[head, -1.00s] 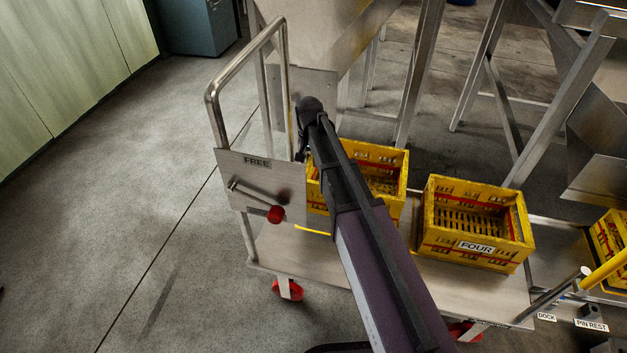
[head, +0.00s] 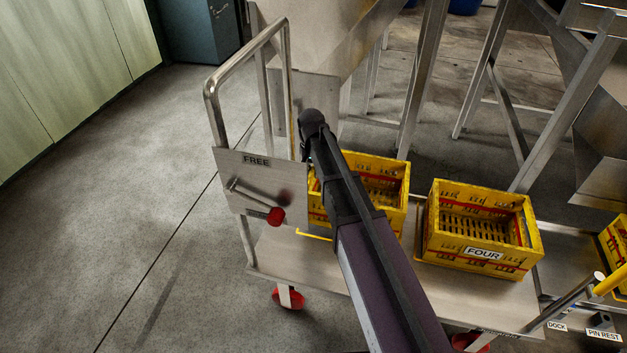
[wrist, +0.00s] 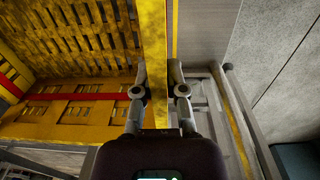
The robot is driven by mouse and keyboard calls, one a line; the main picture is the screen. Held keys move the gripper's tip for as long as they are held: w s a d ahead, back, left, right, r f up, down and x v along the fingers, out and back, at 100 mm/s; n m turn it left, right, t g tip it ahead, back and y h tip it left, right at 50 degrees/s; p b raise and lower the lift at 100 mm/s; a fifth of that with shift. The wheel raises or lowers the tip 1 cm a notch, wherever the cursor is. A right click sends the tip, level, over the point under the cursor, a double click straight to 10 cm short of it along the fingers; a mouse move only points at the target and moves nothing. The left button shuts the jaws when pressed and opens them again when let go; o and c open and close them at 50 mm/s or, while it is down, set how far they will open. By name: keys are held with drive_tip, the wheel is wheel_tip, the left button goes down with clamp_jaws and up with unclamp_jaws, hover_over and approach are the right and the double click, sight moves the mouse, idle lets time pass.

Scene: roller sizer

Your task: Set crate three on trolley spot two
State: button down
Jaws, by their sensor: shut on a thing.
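My gripper (wrist: 160,92) is shut on the upper wall of a yellow slatted crate (wrist: 70,110), with one finger on each side of the wall. In the head view my arm covers the gripper and part of this crate (head: 393,172). The crate's label is hidden, so I cannot read its number. It is upright over the left part of the trolley (head: 300,262), beside a yellow line on the deck. I cannot tell whether it touches the deck. A yellow crate marked FOUR (head: 478,232) stands on the right part of the trolley.
The trolley's metal push handle (head: 213,110) and its FREE plate (head: 262,185) with a red knob stand just left of the held crate. Steel machine legs (head: 420,85) rise behind. Another yellow crate (head: 614,245) shows at the right edge. The floor at left is clear.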

drive_tip(key=shift+f+b, duration=1.2)
drive_tip(key=shift+f, duration=0.35)
drive_tip(key=c, duration=0.7)
unclamp_jaws()
drive_tip(key=shift+r, duration=0.2)
drive_tip(key=r+p, duration=1.1)
drive_tip(key=p, duration=0.1)
drive_tip(key=shift+a+r, duration=0.2)
drive_tip(key=shift+r, duration=0.2)
drive_tip(key=s+d+n, duration=0.1)
drive_tip(key=s+d, duration=0.6)
drive_tip(key=s, duration=0.3)
drive_tip(key=s+d+n, duration=0.2)
drive_tip(key=s+d, duration=0.5)
drive_tip(key=s, duration=0.3)
drive_tip(key=shift+s+n, duration=0.3)
